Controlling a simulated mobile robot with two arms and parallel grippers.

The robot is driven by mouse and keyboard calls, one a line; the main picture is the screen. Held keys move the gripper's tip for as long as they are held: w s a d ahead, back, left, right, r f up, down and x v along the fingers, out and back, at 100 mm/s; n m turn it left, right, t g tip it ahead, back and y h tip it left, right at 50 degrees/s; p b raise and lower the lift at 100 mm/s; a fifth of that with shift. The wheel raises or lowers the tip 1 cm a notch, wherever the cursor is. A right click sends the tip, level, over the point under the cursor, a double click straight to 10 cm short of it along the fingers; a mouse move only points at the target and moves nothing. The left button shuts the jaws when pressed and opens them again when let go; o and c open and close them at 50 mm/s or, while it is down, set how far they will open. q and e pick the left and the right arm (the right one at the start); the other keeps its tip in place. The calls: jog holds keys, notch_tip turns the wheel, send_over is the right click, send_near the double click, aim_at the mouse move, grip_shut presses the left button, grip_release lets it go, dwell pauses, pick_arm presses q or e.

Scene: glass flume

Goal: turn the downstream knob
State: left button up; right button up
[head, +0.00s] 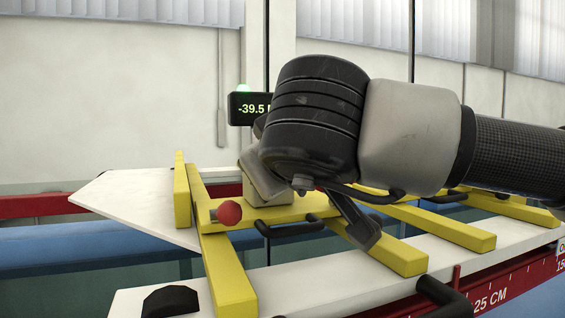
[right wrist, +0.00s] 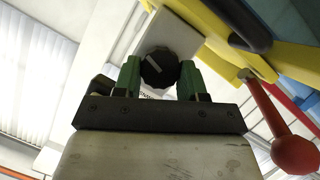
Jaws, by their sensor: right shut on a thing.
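A round black knob (right wrist: 158,66) with a white pointer line shows in the right wrist view, on a pale housing (right wrist: 180,24) beside yellow framework. My right gripper (right wrist: 159,72) is shut on it, one green-padded finger on each side. The pointer line slants toward the upper left. Lettering below the knob is mostly hidden by the gripper, so I cannot read which knob it is. In the head view my right arm comes in from the right and its black wrist hides the knob and the fingertips. My left gripper is not in view.
A red ball handle (head: 229,213) sticks out of the yellow frame (head: 225,270), close to my right gripper; it also shows in the right wrist view (right wrist: 295,155). A dark display (head: 240,107) reads -39.5, its end hidden. White rails and a red centimetre scale (head: 510,285) run alongside.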

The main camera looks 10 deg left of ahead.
jog(key=shift+a+f+n+t+h, duration=0.1)
jog(key=shift+n+t+h, duration=0.2)
jog(key=shift+n+t, duration=0.35)
jog(key=shift+n, duration=0.35)
jog(key=o, duration=0.9)
jog(key=shift+o, duration=0.2)
jog(key=b+v, duration=0.3)
jog(key=v, duration=0.8)
jog(key=shift+b, duration=0.3)
